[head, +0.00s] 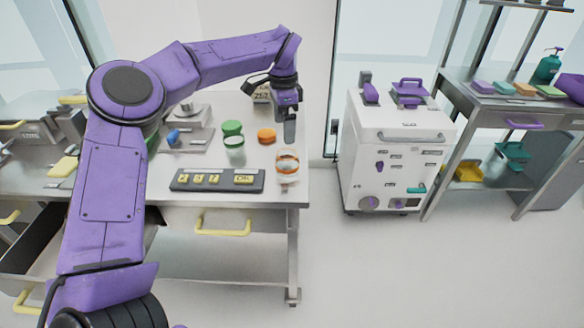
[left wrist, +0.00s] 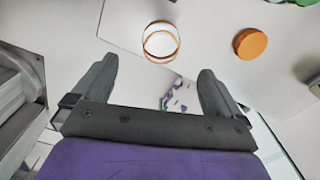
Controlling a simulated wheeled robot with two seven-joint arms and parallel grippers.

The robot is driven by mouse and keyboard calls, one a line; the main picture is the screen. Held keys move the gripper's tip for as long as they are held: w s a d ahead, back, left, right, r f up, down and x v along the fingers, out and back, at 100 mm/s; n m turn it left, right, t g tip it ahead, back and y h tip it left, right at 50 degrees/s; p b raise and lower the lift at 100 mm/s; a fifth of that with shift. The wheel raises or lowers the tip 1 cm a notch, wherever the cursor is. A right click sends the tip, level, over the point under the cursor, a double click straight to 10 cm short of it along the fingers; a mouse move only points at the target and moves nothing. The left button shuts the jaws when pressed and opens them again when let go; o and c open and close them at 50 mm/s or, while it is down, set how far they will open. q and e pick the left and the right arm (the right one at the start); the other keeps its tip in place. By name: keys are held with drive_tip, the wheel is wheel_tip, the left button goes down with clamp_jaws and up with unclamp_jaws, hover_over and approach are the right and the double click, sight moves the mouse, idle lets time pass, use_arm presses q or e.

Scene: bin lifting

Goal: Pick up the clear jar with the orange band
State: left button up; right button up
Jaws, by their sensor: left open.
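The clear jar with the orange band (head: 287,163) stands on the table near its right front corner in the head view. In the left wrist view the jar (left wrist: 161,41) is seen from above, just beyond and between my fingertips. My left gripper (head: 290,128) hangs above the table behind the jar. The left wrist view shows its two fingers (left wrist: 157,75) spread apart with nothing between them. My right gripper is not in view.
An orange lid (head: 266,135) lies left of the jar. A black panel with yellow keys (head: 217,180) lies along the front edge. A white cart (head: 388,150) stands right of the table.

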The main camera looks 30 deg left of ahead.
sight(285, 150)
use_arm(q)
wheel_tip(285, 150, down, 3)
drive_tip(key=shift+f+b, duration=0.1)
drive_tip(key=shift+b, duration=0.9)
drive_tip(key=shift+f, duration=0.3)
wheel_tip(285, 150, down, 5)
drive_tip(key=shift+r+p, duration=0.2)
drive_tip(key=shift+p, duration=0.25)
drive_tip(key=f, duration=0.1)
drive_tip(key=f+p, duration=0.1)
drive_tip(key=f, duration=0.1)
drive_tip(key=w+f, duration=0.1)
drive_tip(key=f, duration=0.1)
drive_tip(key=shift+d+f+p, duration=0.1)
drive_tip(key=shift+f+p, duration=0.1)
drive_tip(key=shift+p, duration=0.15)
drive_tip(key=c, duration=1.1)
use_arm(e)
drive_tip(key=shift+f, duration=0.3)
